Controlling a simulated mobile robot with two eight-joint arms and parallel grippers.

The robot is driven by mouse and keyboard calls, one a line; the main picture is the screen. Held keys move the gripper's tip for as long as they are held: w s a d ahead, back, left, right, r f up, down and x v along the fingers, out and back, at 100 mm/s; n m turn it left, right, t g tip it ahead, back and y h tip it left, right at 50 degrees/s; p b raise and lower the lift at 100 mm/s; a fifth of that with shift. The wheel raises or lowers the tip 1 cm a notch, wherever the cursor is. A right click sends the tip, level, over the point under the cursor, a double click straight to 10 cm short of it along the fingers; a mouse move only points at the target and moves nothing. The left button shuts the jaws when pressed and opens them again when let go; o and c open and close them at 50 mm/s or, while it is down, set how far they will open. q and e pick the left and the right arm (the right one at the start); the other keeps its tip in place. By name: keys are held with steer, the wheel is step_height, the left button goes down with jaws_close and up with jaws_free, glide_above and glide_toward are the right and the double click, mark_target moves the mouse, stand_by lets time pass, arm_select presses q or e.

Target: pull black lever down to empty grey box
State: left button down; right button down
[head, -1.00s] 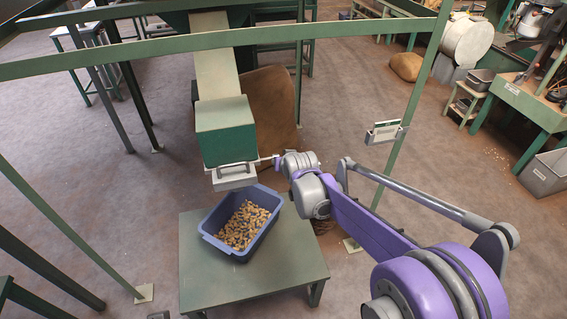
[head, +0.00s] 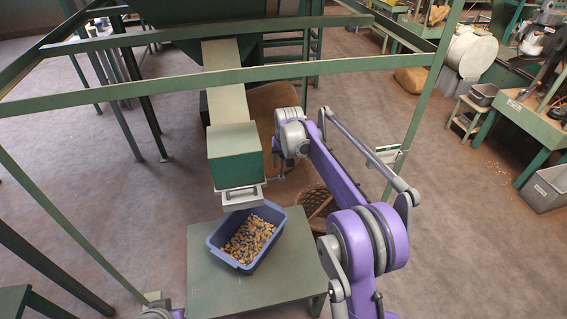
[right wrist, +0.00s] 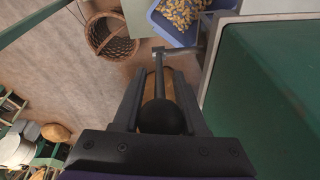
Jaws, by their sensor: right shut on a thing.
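The grey box (head: 243,196) hangs under the green chute end (head: 235,155), above a blue bin (head: 213,243) of nuts. Its inside is hidden. A thin lever (head: 273,180) sticks out from the box's right side. In the right wrist view the lever's black knob (right wrist: 160,117) sits between the two fingers of my right gripper (right wrist: 158,95). My right gripper is shut on the lever. In the head view this gripper (head: 279,166) is small and partly hidden by my wrist. My left gripper cannot be made out.
The blue bin stands on a green table (head: 215,289) and holds many nuts. A wicker basket (head: 315,203) is on the floor behind the table. A green rail (head: 330,72) crosses in front of the chute, and a green post (head: 418,100) stands at right.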

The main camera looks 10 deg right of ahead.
steer(key=shift+w, duration=0.2)
stand_by(0.3)
steer(key=c, duration=0.5)
jaws_free()
steer(key=shift+c, duration=0.2)
steer(key=v, duration=1.1)
steer(key=shift+f, duration=0.1)
